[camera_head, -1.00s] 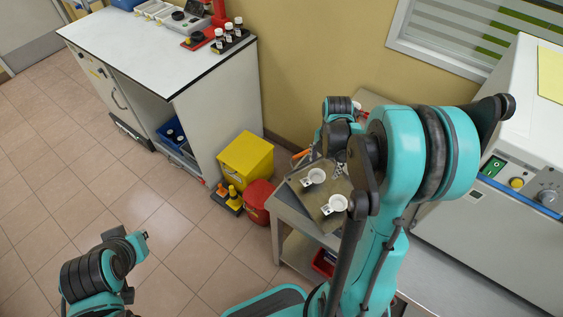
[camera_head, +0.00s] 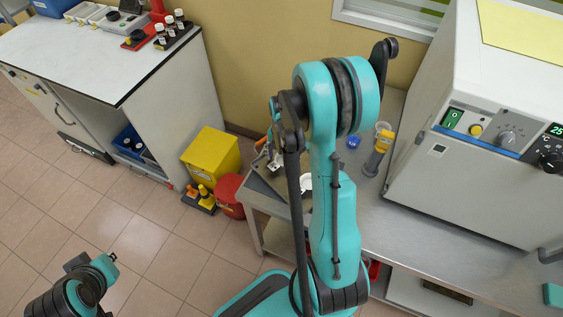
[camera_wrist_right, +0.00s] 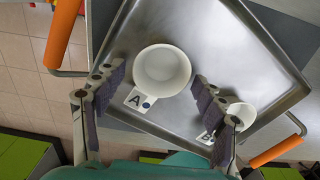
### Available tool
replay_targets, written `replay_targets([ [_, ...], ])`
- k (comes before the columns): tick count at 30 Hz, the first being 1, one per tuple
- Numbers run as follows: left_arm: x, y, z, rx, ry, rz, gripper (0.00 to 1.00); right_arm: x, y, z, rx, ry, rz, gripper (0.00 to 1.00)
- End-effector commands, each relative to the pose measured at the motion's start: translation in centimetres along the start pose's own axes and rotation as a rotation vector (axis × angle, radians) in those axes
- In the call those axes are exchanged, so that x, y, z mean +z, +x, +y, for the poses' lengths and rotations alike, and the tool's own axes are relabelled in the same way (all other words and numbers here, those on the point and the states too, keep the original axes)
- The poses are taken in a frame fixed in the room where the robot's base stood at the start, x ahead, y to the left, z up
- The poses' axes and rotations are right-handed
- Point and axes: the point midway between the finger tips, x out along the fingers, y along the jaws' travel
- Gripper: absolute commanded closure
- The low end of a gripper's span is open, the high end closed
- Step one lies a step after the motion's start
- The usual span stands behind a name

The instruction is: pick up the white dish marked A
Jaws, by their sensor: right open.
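In the right wrist view, a white round dish (camera_wrist_right: 162,68) stands on a metal tray (camera_wrist_right: 222,40). Its tag reads A and has a blue dot.
The tray has orange handles (camera_wrist_right: 62,32) on opposite sides. In the head view, a large white instrument (camera_head: 490,130) stands on the right of the metal bench (camera_head: 400,215). A yellow bin (camera_head: 211,158) and a red bin (camera_head: 228,192) stand on the floor left of it.

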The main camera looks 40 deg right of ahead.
Motion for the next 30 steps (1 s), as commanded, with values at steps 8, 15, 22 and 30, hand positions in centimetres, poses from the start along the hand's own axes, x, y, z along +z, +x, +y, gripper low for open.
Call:
replay_targets([
  [8,0.0,0.0,0.0,0.000,0.000,0.000,1.00,0.0,0.0,0.0,0.000,0.000,0.000,0.79],
  [15,0.0,0.0,0.0,0.000,0.000,0.000,1.00,0.0,0.0,0.0,0.000,0.000,0.000,0.79],
  [22,-0.3,-0.4,0.0,0.000,0.000,0.000,1.00,0.0,-1.1,0.0,0.000,0.000,0.000,0.79],
  [30,-1.3,-1.8,0.0,0.000,0.000,0.000,1.00,0.0,-5.3,-1.6,0.000,0.004,0.000,0.79],
])
